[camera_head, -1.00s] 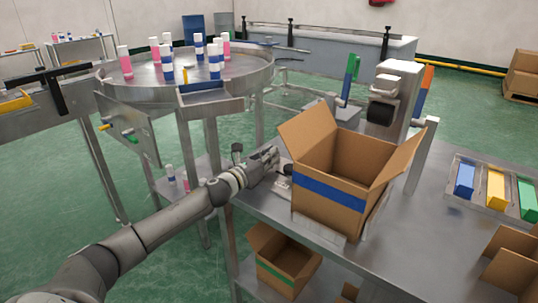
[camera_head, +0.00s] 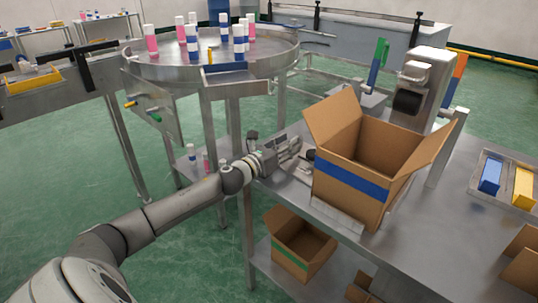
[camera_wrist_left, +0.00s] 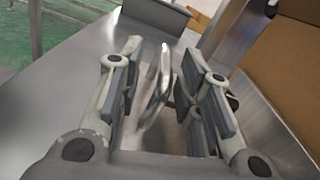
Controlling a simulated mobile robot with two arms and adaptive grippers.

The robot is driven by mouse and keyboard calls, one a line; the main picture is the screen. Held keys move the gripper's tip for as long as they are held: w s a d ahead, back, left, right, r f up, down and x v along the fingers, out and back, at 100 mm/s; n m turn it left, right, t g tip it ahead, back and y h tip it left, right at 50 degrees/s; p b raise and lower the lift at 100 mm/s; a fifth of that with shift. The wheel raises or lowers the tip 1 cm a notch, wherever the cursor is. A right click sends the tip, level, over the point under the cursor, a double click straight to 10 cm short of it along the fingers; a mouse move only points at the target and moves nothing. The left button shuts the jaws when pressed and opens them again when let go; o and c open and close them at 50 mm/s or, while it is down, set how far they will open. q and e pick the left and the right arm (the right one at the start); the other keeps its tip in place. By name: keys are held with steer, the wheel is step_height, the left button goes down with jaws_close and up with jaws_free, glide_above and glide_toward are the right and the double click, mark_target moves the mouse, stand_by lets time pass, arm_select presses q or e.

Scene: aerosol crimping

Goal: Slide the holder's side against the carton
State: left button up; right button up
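The open brown carton (camera_head: 350,182) with a blue stripe stands on the steel table, flaps up. The holder shows as low metal plates at its foot (camera_head: 337,213). In the left wrist view, the carton (camera_wrist_left: 292,58) is at the right and a metal plate of the holder (camera_wrist_left: 275,118) stands beside it. A shiny metal loop, seemingly a handle (camera_wrist_left: 158,78), rises between my left gripper's (camera_wrist_left: 163,88) fingers, with gaps visible on both sides. In the head view my left gripper (camera_head: 294,147) is low over the table, left of the carton. My right gripper is not seen.
A machine with a black front (camera_head: 408,101) and green and orange upright parts stands behind the carton. Blue and yellow blocks (camera_head: 490,174) lie in a tray at the right. A round steel table (camera_head: 180,67) with cans is at the back left.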

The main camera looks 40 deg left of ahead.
arm_select(q)
steer(key=s, duration=0.2)
steer(key=shift+s+a+r, duration=0.1)
steer(key=shift+s+a, duration=0.05)
steer(key=shift+s, duration=0.95)
steer(key=shift+s+a+r, duration=0.1)
steer(key=shift+s+a, duration=0.05)
steer(key=shift+s, duration=1.1)
steer(key=shift+s+a+r, duration=0.1)
steer(key=shift+s, duration=1.15)
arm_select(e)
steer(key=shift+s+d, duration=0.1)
arm_select(q)
steer(key=shift+w+f, duration=0.1)
